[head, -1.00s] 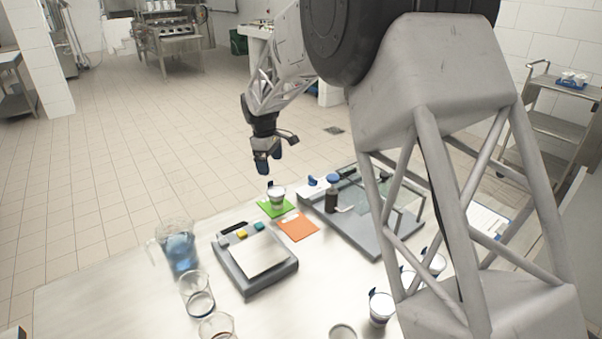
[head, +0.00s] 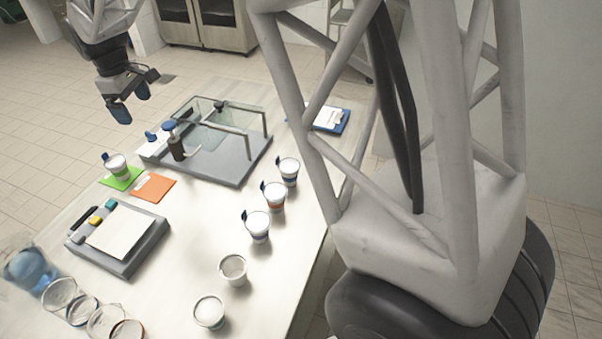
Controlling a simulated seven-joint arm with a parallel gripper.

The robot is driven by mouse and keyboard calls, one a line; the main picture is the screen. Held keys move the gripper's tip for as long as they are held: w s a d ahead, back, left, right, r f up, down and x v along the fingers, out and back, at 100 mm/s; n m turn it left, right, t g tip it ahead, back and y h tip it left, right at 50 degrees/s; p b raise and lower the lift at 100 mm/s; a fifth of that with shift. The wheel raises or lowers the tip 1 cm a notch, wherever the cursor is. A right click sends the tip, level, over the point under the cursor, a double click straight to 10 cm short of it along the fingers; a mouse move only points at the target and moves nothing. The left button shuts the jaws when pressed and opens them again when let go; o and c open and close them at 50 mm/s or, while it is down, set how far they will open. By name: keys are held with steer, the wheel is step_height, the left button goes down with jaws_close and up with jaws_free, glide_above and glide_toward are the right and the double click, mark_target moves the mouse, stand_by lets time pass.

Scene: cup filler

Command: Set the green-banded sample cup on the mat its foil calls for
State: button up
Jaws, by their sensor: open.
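A white cup (head: 116,168) with a greenish band and a dark blue foil tab stands upright on the green mat (head: 128,181). The orange mat (head: 153,187) lies beside it to the right and is empty. My gripper (head: 130,102) is open and empty, above and beyond the cup and clear of it. Three more tabbed cups stand in a slanting row on the right: one with a blue band (head: 258,226), one with an orange band (head: 273,197), and one whose band is too small to tell (head: 288,172). The foil marks are too small to read.
A grey glass-sided device (head: 230,168) with a dark brown bottle (head: 176,146) stands behind the mats. A grey scale-like unit (head: 120,262), a blue-filled jug (head: 25,268), glass beakers (head: 60,294) and two untabbed cups (head: 233,268) stand nearer. A clipboard (head: 331,119) lies at the far right.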

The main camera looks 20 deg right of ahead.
steer(key=s+d+r+m+t, duration=0.1)
steer(key=s+d+r+m, duration=0.2)
steer(key=s+d, duration=0.6)
steer(key=s+d+r+m, duration=0.3)
steer(key=s+d, duration=0.5)
steer(key=s, duration=0.1)
steer(key=s+d+f+m, duration=0.1)
steer(key=s+d+m, duration=0.1)
steer(key=s, duration=0.5)
steer(key=s+d+f+m+t, duration=0.1)
steer(key=s+d, duration=0.3)
steer(key=s, duration=0.4)
steer(key=s+d+f+m, duration=0.2)
steer(key=s+d+m, duration=0.1)
steer(key=s, duration=0.4)
steer(key=shift+s+d+f+y, duration=0.25)
steer(key=shift+d+y, duration=0.15)
steer(key=shift+d, duration=0.1)
